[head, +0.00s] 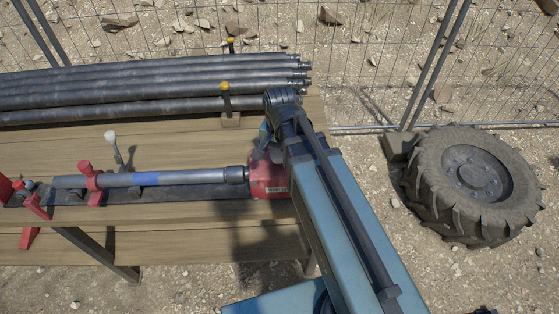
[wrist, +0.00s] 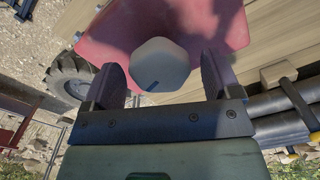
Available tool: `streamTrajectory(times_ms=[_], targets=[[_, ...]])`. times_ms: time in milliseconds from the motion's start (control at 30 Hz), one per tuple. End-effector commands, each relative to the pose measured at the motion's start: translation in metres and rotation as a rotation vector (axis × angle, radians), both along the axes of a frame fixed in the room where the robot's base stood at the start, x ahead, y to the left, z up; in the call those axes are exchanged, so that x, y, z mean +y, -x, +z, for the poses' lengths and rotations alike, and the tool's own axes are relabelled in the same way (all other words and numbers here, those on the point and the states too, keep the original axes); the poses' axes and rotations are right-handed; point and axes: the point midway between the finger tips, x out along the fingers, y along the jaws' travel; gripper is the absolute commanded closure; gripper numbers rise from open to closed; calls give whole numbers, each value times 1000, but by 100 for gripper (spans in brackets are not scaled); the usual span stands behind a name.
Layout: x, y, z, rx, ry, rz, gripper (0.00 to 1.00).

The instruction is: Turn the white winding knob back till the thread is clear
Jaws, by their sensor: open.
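In the wrist view a pale, many-sided knob (wrist: 160,64) with a dark mark on its face sits in front of a red housing (wrist: 185,18). My gripper (wrist: 160,76) is open, with one finger on each side of the knob; I cannot tell whether either finger touches it. In the head view the red housing (head: 268,180) is partly behind my arm, and the knob is hidden there. A grey pipe (head: 200,176) with a blue band lies in line with the housing. Its dark collar (head: 236,174) meets or nearly meets the housing; the thread itself cannot be made out.
A red clamp (head: 92,178) holds the pipe near its left end, beside a white-topped lever (head: 111,137). Several dark pipes (head: 150,85) lie along the back of the wooden bench (head: 190,148).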

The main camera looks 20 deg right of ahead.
Motion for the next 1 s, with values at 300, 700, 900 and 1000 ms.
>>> streamTrajectory(times_ms=[300,700,900,1000], targets=[[0,0,1,0,0,0,31],[0,0,0,0,0,6,66],[0,0,0,0,0,52,66],[0,0,0,1,1,99,66]])
